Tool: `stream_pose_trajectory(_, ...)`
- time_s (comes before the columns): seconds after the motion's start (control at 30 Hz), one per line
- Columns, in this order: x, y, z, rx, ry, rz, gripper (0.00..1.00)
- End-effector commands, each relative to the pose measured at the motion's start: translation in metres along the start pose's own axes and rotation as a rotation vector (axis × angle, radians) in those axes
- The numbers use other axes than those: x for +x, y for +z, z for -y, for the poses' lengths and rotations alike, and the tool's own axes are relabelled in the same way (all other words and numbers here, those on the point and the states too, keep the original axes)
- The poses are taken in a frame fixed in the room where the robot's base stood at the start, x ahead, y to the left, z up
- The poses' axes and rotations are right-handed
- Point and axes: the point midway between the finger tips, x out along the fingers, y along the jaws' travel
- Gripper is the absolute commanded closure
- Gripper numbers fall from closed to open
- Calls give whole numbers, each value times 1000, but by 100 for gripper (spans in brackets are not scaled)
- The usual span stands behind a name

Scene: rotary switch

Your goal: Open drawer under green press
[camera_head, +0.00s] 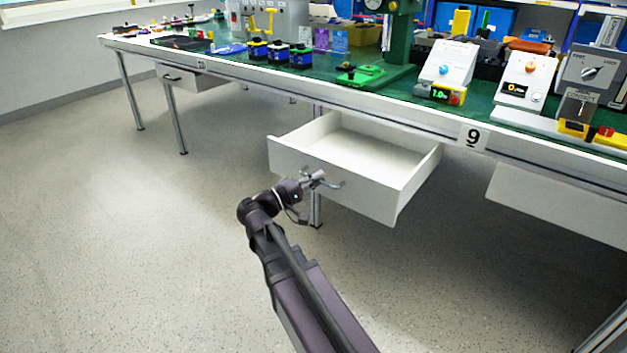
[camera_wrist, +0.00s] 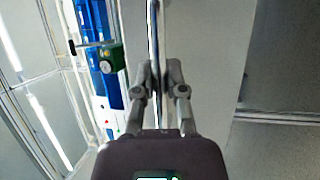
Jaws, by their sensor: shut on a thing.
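The white drawer (camera_head: 355,160) under the green press (camera_head: 399,45) is pulled well out from the bench, and its empty inside shows. My gripper (camera_head: 318,181) is at the front of this drawer, shut on its grey handle (camera_head: 335,184). In the wrist view, my gripper (camera_wrist: 159,75) has its fingers on either side of the handle bar (camera_wrist: 153,25), with the pale drawer front (camera_wrist: 205,60) behind. The fingers cover part of the handle.
Another drawer (camera_head: 560,205) is at the right and one (camera_head: 185,77) at the far left, both appearing closed. A bench leg (camera_head: 317,207) stands behind my gripper. The floor (camera_head: 130,230) at left is clear.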

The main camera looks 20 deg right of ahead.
Motion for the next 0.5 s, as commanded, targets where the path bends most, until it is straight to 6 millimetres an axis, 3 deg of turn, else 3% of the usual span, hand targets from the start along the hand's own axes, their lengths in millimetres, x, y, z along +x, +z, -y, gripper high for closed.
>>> stream_pose_trajectory(0.1,4,3,1,-1,-2,9,100)
stream_pose_trajectory(0.13,4,3,1,-1,-2,9,82)
stream_pose_trajectory(0.23,5,3,1,-1,-1,10,52)
stream_pose_trajectory(0.5,6,2,1,-1,0,9,49)
